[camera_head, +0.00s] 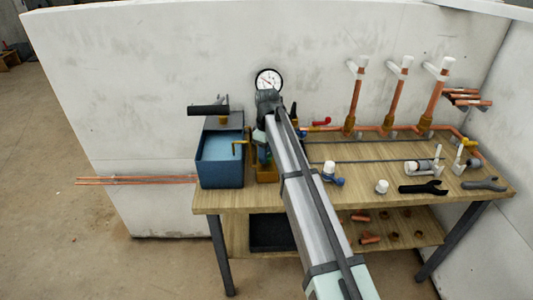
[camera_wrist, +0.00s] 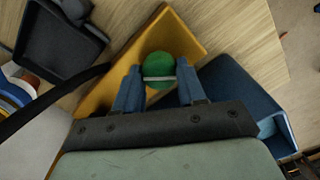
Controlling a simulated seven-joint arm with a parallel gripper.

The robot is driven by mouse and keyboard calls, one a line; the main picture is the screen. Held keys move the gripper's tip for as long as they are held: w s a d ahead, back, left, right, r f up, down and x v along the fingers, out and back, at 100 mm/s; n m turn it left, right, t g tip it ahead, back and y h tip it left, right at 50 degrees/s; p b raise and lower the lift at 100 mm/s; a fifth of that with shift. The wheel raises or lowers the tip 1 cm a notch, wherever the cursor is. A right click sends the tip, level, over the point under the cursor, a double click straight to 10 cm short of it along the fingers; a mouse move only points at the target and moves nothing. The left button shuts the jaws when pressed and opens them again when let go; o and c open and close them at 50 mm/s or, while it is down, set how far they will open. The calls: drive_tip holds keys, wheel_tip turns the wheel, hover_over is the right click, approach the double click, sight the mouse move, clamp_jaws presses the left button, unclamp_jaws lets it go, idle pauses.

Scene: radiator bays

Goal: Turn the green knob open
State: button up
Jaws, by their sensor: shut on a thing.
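The green knob (camera_wrist: 158,66) is round and sits over a yellow block in the wrist view. My gripper (camera_wrist: 159,82) has its two blue fingers on either side of the knob, shut on it. A thin pale bar crosses the knob's near side between the fingers. In the head view my arm reaches the back of the bench, and I cannot make out the knob there behind it. The yellow block (camera_head: 267,172) shows beside the arm, and its surface also shows in the wrist view (camera_wrist: 182,32).
A blue open bin (camera_head: 220,175) stands left of the yellow block. A round gauge (camera_head: 268,80) is at the wall behind. Copper pipes with white tops (camera_head: 355,95) rise at the right.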

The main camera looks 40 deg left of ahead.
drive_tip(key=n, duration=0.4)
drive_tip(key=shift+n, duration=2.2)
drive_tip(key=shift+s, duration=0.1)
drive_tip(key=o, duration=1.1)
drive_tip(key=shift+c, duration=0.2)
drive_tip(key=shift+r, duration=0.15)
wheel_tip(320, 180, up, 14)
drive_tip(key=shift+a+f, duration=0.2)
